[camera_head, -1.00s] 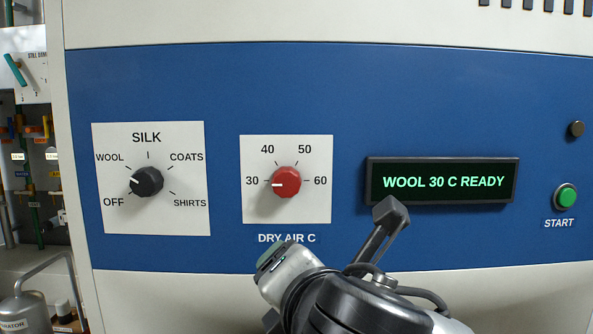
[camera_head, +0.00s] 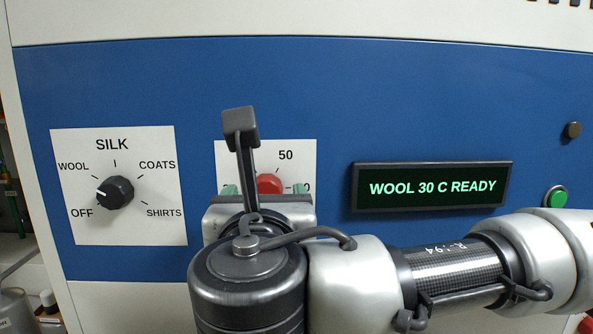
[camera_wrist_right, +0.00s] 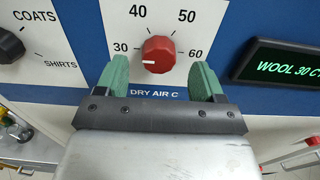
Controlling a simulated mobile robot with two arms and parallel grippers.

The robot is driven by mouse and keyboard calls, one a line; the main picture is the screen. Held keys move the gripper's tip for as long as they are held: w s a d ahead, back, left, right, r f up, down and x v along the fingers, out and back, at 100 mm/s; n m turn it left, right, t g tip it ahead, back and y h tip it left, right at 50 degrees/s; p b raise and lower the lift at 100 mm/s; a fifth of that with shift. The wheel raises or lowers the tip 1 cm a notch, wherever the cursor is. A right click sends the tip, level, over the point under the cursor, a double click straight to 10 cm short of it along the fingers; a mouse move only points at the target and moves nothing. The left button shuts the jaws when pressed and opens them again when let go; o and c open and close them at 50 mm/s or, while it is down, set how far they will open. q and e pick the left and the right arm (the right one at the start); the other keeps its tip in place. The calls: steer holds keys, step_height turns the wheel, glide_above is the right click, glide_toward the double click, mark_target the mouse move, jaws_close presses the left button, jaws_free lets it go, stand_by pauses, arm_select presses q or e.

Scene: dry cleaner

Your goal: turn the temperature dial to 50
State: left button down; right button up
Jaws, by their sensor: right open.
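The red temperature dial (camera_wrist_right: 158,55) has its white mark pointing left, towards 30. In the head view the dial (camera_head: 269,184) is partly hidden by my right wrist, as are some numbers on its white plate (camera_head: 300,150). My right gripper (camera_wrist_right: 161,76) is open, its green fingers left and right of the dial with gaps on both sides. In the head view the right gripper (camera_head: 264,190) is in front of the plate. I cannot tell how far the fingertips are from the panel. The display (camera_head: 432,187) reads WOOL 30 C READY. My left gripper is out of view.
A black program dial (camera_head: 115,193) sits on a white plate to the left, its mark pointing towards the upper left, between OFF and WOOL. A green START button (camera_head: 556,197) is at the right, above my right arm. The blue panel (camera_head: 330,90) above the dials is bare.

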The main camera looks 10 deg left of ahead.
mark_target(266, 186)
steer(key=shift+p+x, duration=0.65)
steer(key=shift+x, duration=1.1)
steer(key=c, duration=0.9)
